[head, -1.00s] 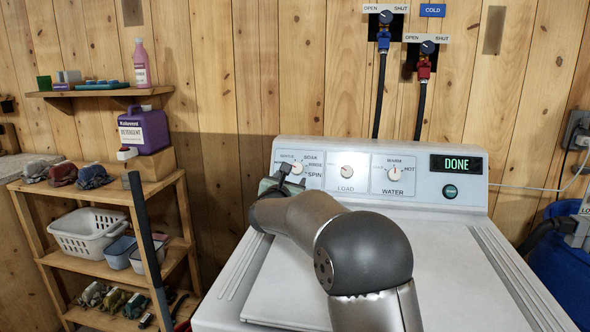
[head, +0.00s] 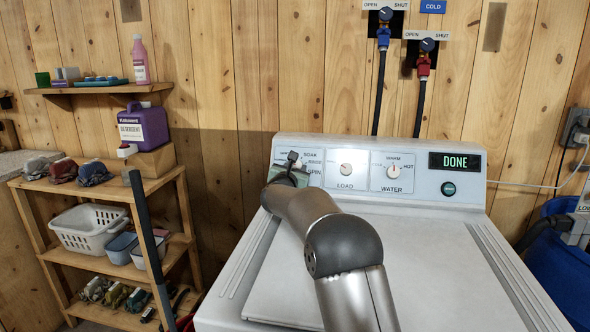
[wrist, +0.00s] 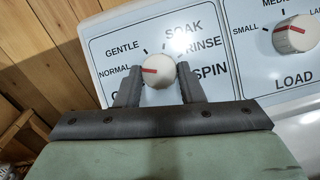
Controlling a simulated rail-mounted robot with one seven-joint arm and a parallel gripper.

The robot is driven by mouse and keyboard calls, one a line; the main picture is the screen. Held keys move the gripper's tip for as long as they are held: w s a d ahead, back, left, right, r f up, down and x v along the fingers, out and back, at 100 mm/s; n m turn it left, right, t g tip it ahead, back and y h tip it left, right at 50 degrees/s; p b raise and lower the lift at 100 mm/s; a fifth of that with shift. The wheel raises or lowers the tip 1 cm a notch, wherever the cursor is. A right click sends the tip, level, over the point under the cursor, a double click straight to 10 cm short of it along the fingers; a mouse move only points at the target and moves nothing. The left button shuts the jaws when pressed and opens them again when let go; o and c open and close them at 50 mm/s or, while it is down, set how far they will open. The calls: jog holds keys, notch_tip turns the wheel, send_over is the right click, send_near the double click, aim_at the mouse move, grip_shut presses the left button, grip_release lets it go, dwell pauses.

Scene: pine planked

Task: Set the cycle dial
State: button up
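The cycle dial (wrist: 158,70) is a white round knob with a red pointer mark on the washer's panel. In the wrist view its red mark points left, towards NORMAL. GENTLE, SOAK, RINSE and SPIN also read around it; a label at lower left is mostly hidden by a finger. My gripper (wrist: 159,72) is open, with one dark finger on each side of the dial. Narrow gaps seem to show, but I cannot tell whether either finger touches. In the head view my gripper (head: 292,163) covers the cycle dial.
The load dial (head: 346,169) and water dial (head: 393,171) sit to the right on the same panel. A display (head: 455,161) reads DONE above a round green button (head: 448,188). The washer lid (head: 430,260) lies flat below my arm. A wooden shelf stands left.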

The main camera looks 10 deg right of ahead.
jog(key=shift+f+n+b, duration=0.15)
jog(key=shift+n+b, duration=0.15)
jog(key=shift+b, duration=0.2)
jog(key=shift+d+f+n+y+b, duration=0.1)
jog(key=shift+n+y+b, duration=0.4)
jog(key=shift+n+b, duration=0.35)
jog(key=n+y+b, duration=0.1)
jog(key=n+b, duration=0.1)
jog(key=b, duration=0.1)
jog(key=shift+d+n+t, duration=0.1)
jog(key=shift+n+t, duration=0.25)
jog(key=shift+t, duration=0.05)
jog(key=n+y, duration=0.1)
jog(key=n+y+b, duration=0.1)
jog(key=n, duration=0.1)
jog(key=shift+d+r, duration=0.1)
jog(key=shift+r, duration=0.1)
jog(key=shift+d+r+n+y+b, duration=0.15)
jog(key=shift+n+y, duration=0.35)
jog(key=shift+n, duration=0.45)
jog(key=shift+a+n+y+b, duration=0.15)
jog(key=shift+n+y, duration=0.35)
jog(key=shift+n, duration=0.45)
jog(key=shift+g, duration=0.3)
jog(key=o, duration=1)
jog(key=shift+d, duration=0.1)
jog(key=shift+s, duration=0.1)
